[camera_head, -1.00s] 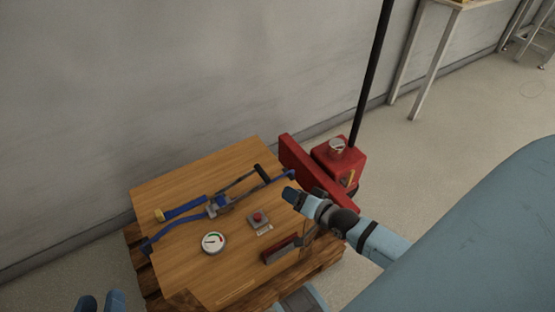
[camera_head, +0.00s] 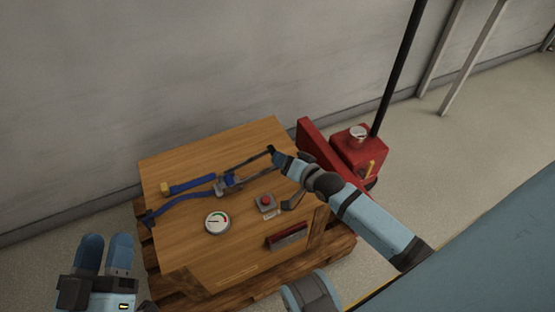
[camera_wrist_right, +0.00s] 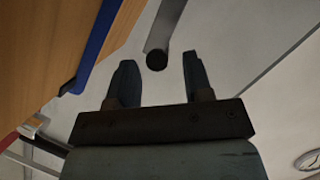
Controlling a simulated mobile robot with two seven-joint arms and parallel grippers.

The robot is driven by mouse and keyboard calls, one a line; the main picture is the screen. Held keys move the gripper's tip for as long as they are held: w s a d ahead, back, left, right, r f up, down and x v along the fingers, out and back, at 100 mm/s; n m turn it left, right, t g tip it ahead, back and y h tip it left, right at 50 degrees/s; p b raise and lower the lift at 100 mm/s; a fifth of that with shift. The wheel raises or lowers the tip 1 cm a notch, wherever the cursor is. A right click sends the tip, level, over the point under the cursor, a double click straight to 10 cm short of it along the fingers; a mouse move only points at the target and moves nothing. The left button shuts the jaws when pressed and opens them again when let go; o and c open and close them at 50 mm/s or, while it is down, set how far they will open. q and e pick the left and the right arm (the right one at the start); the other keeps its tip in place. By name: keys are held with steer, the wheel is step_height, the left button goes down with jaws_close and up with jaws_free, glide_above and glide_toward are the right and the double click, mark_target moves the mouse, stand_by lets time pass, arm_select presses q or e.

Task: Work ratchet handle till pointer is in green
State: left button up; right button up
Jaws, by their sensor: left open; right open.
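The ratchet (camera_head: 228,184) sits on a wooden box with a blue strap (camera_head: 185,205) through it. Its handle (camera_head: 250,163) points right and back; its black grip is largely hidden by my right gripper (camera_head: 281,158). In the right wrist view, the handle's black end (camera_wrist_right: 157,61) shows near the gap between the open fingers of my right gripper (camera_wrist_right: 158,68), with no clear contact. A round white gauge (camera_head: 217,222) lies on the box; green shows at its right, but its pointer is too small to read surely. My left gripper (camera_head: 107,238) is open and empty, left of the box.
The wooden box (camera_head: 255,140) stands on a pallet (camera_head: 335,250). A red-button unit (camera_head: 265,203) and a red block (camera_head: 286,236) are near its right side. A red machine (camera_head: 360,150) with a black pole stands behind right. The wall is behind.

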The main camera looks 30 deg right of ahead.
steer(key=shift+b+x, duration=0.4)
steer(key=shift+x, duration=1.3)
arm_select(q)
steer(key=shift+f+g, duration=0.3)
steer(key=shift+f, duration=0.55)
